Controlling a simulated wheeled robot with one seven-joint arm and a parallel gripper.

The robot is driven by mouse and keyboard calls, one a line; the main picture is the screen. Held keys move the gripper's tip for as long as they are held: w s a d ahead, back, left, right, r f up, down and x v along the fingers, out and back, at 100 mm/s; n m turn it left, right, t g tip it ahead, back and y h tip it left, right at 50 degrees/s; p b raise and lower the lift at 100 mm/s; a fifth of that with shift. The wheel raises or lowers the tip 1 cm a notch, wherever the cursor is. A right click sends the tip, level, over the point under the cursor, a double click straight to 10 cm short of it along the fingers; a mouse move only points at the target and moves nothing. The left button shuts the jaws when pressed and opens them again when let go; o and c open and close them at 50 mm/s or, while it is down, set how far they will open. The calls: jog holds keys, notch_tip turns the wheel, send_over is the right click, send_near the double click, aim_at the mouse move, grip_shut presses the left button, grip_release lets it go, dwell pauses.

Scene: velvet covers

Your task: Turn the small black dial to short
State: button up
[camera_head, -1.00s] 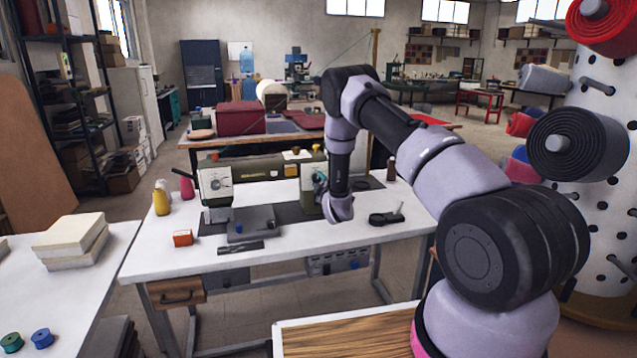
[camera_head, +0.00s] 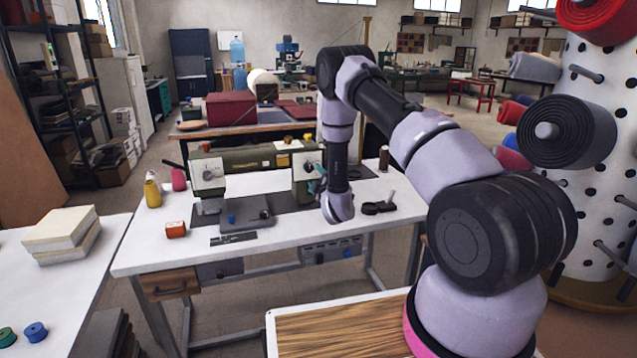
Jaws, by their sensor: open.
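An olive-green sewing machine (camera_head: 248,159) stands on the white table. Its left head has a pale panel (camera_head: 207,174) with a round dial. Its right pillar has a pale panel (camera_head: 306,166) with a small dark knob, which looks like the black dial; its marks are too small to read. My arm comes down in front of the pillar's right side. My gripper (camera_head: 317,182) is partly hidden behind my wrist, close to the pillar panel. It is open; I cannot tell whether it touches the dial.
A dark spool (camera_head: 384,159) stands at the back right. The table's front strip is mostly clear.

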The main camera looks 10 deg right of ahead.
jog(key=shift+s+d, duration=0.2)
jog(key=shift+s, duration=2.05)
jog(key=d+r+m+g+h, duration=0.1)
jog(key=d+r+m+g, duration=0.3)
jog(key=r, duration=0.7)
jog(key=d+r+m+t+h, duration=0.15)
jog(key=r+m, duration=0.45)
jog(key=r, duration=0.6)
jog(key=s+r+m+g+y, duration=0.1)
jog(key=s+r+m+g, duration=0.2)
jog(key=s+r, duration=0.6)
jog(key=s+r+m+g+y, duration=0.1)
jog(key=s+r+m+g, duration=0.25)
jog(key=s, duration=0.95)
jog(key=s+a+r+m+g, duration=0.1)
jog(key=s+m, duration=0.1)
jog(key=s, duration=1.7)
jog(key=shift+r+g+y, duration=0.35)
jog(key=shift+g, duration=0.05)
jog(key=shift+w, duration=0.1)
jog(key=shift+c, duration=0.3)
